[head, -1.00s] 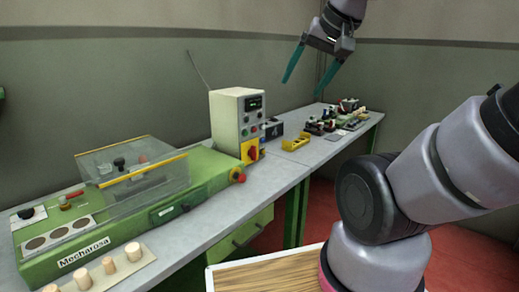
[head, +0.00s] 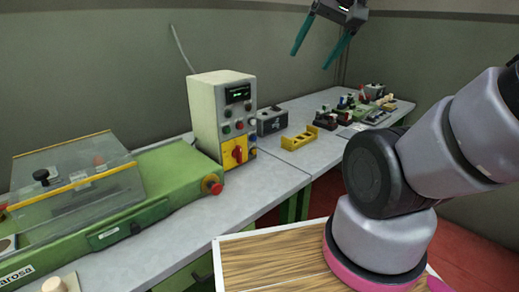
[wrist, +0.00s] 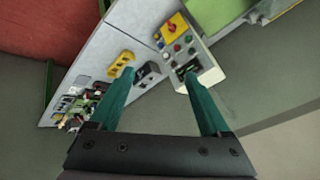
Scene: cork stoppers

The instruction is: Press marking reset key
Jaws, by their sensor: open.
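A cream control box (head: 205,107) stands on the bench behind the green machine. Its front has a small lit display (head: 238,94), several coloured round buttons (head: 239,125) and a red rotary switch on a yellow plate (head: 236,153). Labels are too small to read, so I cannot tell which button is the marking reset key. The box also shows at the upper right of the wrist view (wrist: 205,66). My gripper (head: 309,60) is open and empty, with teal fingers, high in the air to the right of the box, touching nothing.
The green machine (head: 180,172) with a clear hinged cover (head: 80,185) and red stop knob (head: 212,186) fills the left. A yellow holder (head: 300,138), a dark box (head: 270,121) and several small fixtures (head: 345,108) stand on the bench to the right.

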